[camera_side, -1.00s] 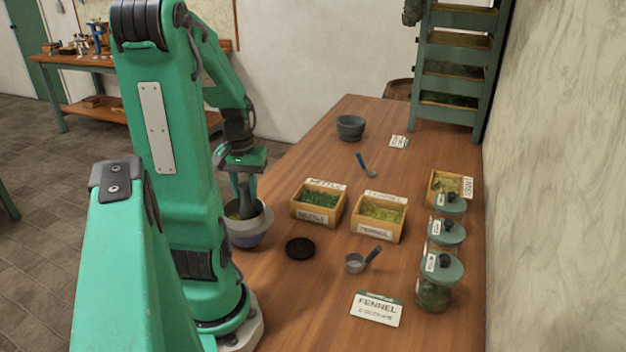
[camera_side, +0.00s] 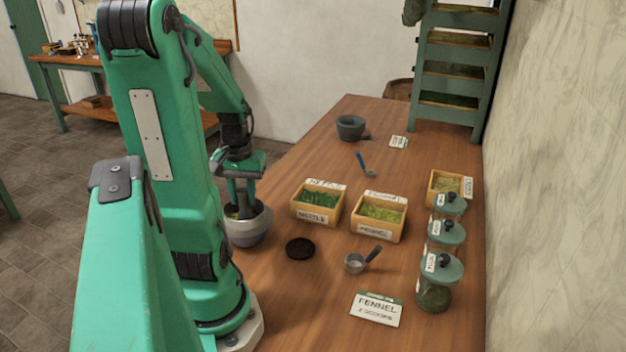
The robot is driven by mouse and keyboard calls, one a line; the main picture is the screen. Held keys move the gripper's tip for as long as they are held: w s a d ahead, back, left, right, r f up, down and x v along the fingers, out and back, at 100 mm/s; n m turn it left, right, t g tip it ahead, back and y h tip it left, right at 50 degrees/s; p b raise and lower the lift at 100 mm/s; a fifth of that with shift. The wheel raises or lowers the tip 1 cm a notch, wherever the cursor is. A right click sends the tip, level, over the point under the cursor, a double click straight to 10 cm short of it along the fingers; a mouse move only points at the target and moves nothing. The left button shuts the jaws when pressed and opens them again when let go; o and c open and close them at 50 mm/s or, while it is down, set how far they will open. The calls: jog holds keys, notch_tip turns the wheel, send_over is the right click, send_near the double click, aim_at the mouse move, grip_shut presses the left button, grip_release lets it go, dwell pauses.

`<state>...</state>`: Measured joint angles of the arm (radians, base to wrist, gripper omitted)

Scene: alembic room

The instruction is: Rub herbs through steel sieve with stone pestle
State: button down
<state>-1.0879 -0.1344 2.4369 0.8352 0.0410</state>
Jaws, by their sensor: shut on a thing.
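My gripper (camera_side: 242,197) points down over the sieve at the left edge of the table, shut on the grey stone pestle (camera_side: 243,208). The pestle is mostly hidden by the fingers, and its lower end is inside the sieve. The steel sieve (camera_side: 262,220) sits on a bluish-grey bowl (camera_side: 250,240). A little yellow-green herb (camera_side: 231,212) shows at the sieve's left side. My arm hides part of the bowl and sieve, and I cannot see whether the pestle touches the mesh.
A nettle box (camera_side: 318,217) and fennel box (camera_side: 378,232) stand right of the bowl. A black disc (camera_side: 300,248), scoop (camera_side: 355,263) and fennel card (camera_side: 377,308) lie nearer. Lidded jars (camera_side: 436,285) line the right edge. A stone mortar (camera_side: 350,127) stands farther back.

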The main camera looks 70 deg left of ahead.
jog(key=shift+a, duration=0.15)
jog(key=shift+w+a+f, duration=0.1)
jog(key=shift+w+a, duration=0.1)
jog(key=shift+a, duration=0.5)
jog(key=shift+w+a, duration=0.2)
jog(key=shift+a, duration=0.45)
jog(key=shift+d, duration=0.15)
jog(key=shift+w+d, duration=0.3)
jog(key=shift+d, duration=0.5)
jog(key=shift+s+d, duration=0.6)
jog(key=shift+s, duration=0.1)
jog(key=shift+a, duration=0.2)
jog(key=shift+w+a, duration=0.25)
jog(key=shift+a, duration=0.4)
jog(key=shift+w+a, duration=0.2)
jog(key=shift+a, duration=0.4)
